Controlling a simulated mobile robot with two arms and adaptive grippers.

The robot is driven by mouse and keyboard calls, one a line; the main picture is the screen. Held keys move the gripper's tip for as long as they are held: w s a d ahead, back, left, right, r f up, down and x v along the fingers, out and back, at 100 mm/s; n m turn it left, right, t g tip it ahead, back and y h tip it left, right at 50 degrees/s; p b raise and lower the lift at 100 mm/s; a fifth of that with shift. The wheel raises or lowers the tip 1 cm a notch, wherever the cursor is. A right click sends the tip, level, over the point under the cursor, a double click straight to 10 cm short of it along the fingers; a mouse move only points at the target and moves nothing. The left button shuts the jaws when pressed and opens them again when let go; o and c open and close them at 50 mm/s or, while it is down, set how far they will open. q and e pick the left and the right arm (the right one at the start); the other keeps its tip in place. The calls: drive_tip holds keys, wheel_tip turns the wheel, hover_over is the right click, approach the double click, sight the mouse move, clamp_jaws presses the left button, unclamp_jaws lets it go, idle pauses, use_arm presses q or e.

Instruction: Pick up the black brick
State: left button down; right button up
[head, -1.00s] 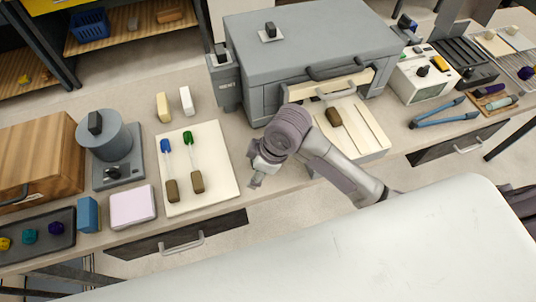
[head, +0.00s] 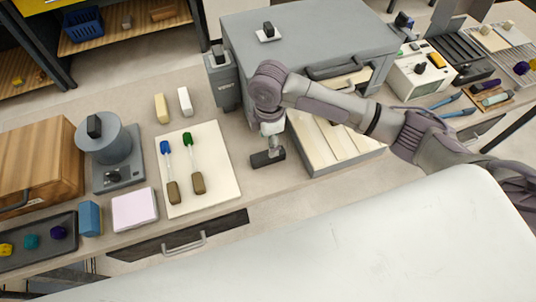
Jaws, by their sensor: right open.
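The black brick (head: 267,158) is a dark, oblong block on the bench, between the white board and the open drawer. My right gripper (head: 273,147) points down just above it and overlaps it in the head view. The gripper is open, its fingers small and partly merged with the brick; I cannot tell whether they touch it. My left gripper is not in view.
The white board (head: 228,185) with two brown-handled tools lies left of the brick. The open drawer (head: 345,150) of the grey cabinet (head: 300,50) is close on the right, partly behind my arm. The bench's front edge is near.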

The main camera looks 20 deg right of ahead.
sight(268, 157)
drive_tip(key=shift+f, duration=0.4)
drive_tip(key=f, duration=0.1)
drive_tip(key=f+p, duration=0.1)
drive_tip(key=f, duration=0.1)
drive_tip(key=s+f, duration=0.1)
drive_tip(key=shift+a+f+p, duration=0.25)
drive_tip(key=shift+f+p, duration=0.1)
drive_tip(key=shift+p, duration=0.05)
drive_tip(key=shift+w+f, duration=0.1)
drive_tip(key=shift+f, duration=0.3)
drive_tip(key=shift+c, duration=0.3)
clamp_jaws()
drive_tip(key=shift+r, duration=0.1)
